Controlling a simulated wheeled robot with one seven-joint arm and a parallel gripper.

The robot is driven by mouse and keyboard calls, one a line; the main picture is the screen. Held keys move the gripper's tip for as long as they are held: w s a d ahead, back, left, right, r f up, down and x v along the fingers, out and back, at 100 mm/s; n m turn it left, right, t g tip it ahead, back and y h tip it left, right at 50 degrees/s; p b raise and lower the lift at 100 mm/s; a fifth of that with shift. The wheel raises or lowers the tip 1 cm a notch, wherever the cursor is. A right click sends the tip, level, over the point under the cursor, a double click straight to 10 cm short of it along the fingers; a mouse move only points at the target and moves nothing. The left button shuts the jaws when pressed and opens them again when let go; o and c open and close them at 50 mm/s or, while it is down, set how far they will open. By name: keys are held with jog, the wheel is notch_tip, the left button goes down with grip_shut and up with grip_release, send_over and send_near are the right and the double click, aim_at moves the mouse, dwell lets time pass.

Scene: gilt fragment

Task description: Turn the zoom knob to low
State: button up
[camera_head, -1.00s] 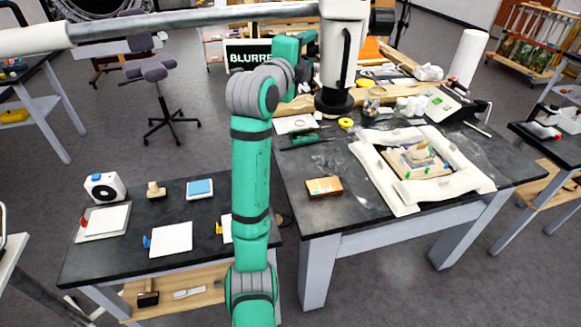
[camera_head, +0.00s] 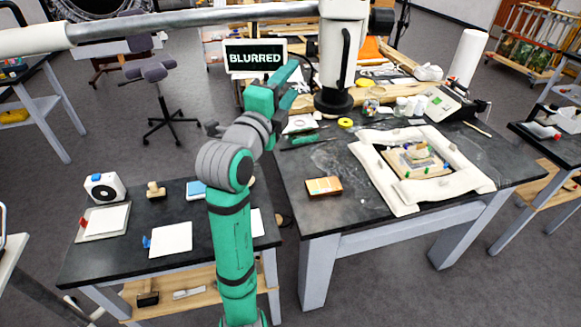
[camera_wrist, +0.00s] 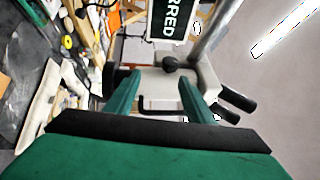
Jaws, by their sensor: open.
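A white microscope-like instrument (camera_head: 343,38) hangs from a long boom above the right table, with a dark lower end. It also shows in the wrist view (camera_wrist: 203,77). A round black knob (camera_wrist: 170,64) on its body appears between my fingers and beyond them, apart from them. I cannot read any marks on it, nor its setting. A dark knob-like part (camera_head: 382,20) shows on the instrument's right side in the head view. My gripper (camera_wrist: 158,82) is open and empty, facing the instrument; in the head view my gripper (camera_head: 292,82) is left of it.
A screen (camera_head: 255,57) reading "BLURRED" stands behind my gripper. The boom (camera_head: 190,20) crosses above. The right table holds a framed fragment (camera_head: 420,160), an orange-brown box (camera_head: 324,187) and jars. The left table (camera_head: 120,240) holds pads and small items.

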jog(key=s+f+n+y, duration=0.3)
jog(key=f+n, duration=0.6)
jog(key=f, duration=1.1)
jog(key=shift+s+d+f+t, duration=0.2)
jog(key=shift+s+f+t, duration=0.1)
jog(key=shift+f, duration=0.05)
jog(key=m+t, duration=0.3)
jog(key=m, duration=0.5)
send_near(308, 54)
jog(key=x, duration=1.1)
jog(key=shift+w+d+r, duration=0.1)
jog(key=shift+w+r, duration=0.05)
jog(key=shift+w, duration=0.25)
jog(key=shift+g, duration=0.3)
jog(key=c, duration=1.1)
